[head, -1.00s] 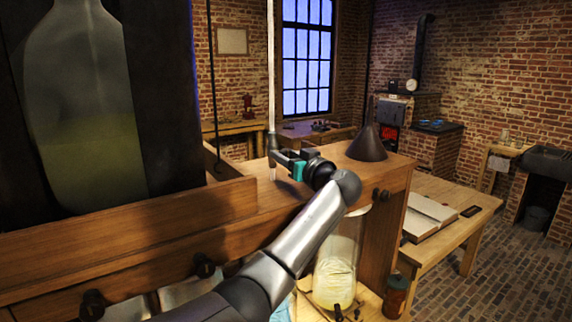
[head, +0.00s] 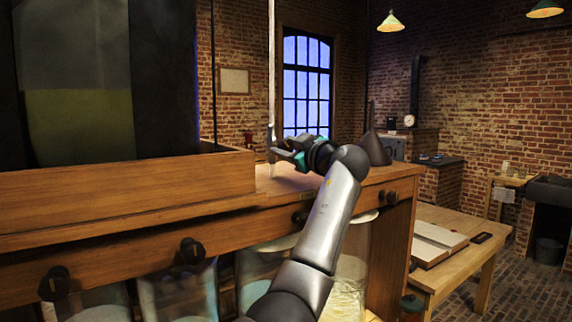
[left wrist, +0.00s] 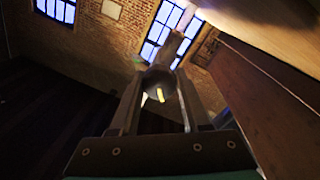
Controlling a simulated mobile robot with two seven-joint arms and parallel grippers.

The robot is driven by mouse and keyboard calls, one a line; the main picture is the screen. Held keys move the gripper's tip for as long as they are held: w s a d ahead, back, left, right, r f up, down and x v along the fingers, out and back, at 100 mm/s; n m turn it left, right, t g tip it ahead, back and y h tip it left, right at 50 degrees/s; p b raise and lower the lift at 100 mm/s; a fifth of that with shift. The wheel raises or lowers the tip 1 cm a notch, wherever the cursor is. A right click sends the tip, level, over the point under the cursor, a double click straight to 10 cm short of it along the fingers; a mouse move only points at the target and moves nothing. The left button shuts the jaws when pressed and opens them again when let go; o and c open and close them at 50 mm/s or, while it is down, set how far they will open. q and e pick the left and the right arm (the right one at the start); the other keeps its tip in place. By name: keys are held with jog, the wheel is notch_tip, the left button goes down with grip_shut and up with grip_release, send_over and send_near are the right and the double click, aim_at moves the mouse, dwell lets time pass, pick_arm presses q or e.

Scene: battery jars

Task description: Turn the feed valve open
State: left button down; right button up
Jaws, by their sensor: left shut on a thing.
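My left gripper (head: 276,151) is shut on a thin pale upright rod (head: 271,70), above the top of a wooden shelf (head: 150,235). In the left wrist view a dark round piece with a pale tip (left wrist: 160,93) sits between the fingers. Dark knobs line the shelf's front, one at the left (head: 55,283), one beside it (head: 191,250), one behind my arm (head: 300,217) and one at the right end (head: 391,197). I cannot tell which one is the feed valve. My gripper is apart from them all. My right gripper is not in view.
A large tank with yellowish liquid (head: 80,125) stands at the left behind a wooden ledge. A dark cone (head: 375,150) stands on the shelf. Glass jars (head: 178,295) are below the shelf. A wooden table with a book (head: 436,243) is at the right, with open brick floor beyond.

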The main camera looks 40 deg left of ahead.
pick_arm(q)
jog(key=shift+f+n+b, duration=0.15)
jog(key=shift+n+b, duration=0.75)
jog(key=shift+n, duration=0.1)
jog(key=n+b, duration=0.1)
jog(key=n, duration=0.2)
jog(key=shift+b, duration=0.35)
jog(key=n, duration=0.2)
jog(key=shift+n+g+b, duration=0.3)
jog(key=shift+b, duration=0.1)
jog(key=shift+r+n+y, duration=0.2)
jog(key=shift+n+y, duration=0.1)
jog(key=shift+n, duration=1.2)
jog(key=shift+c, duration=1.9)
grip_release()
jog(key=shift+f, duration=0.1)
jog(key=shift+d, duration=0.1)
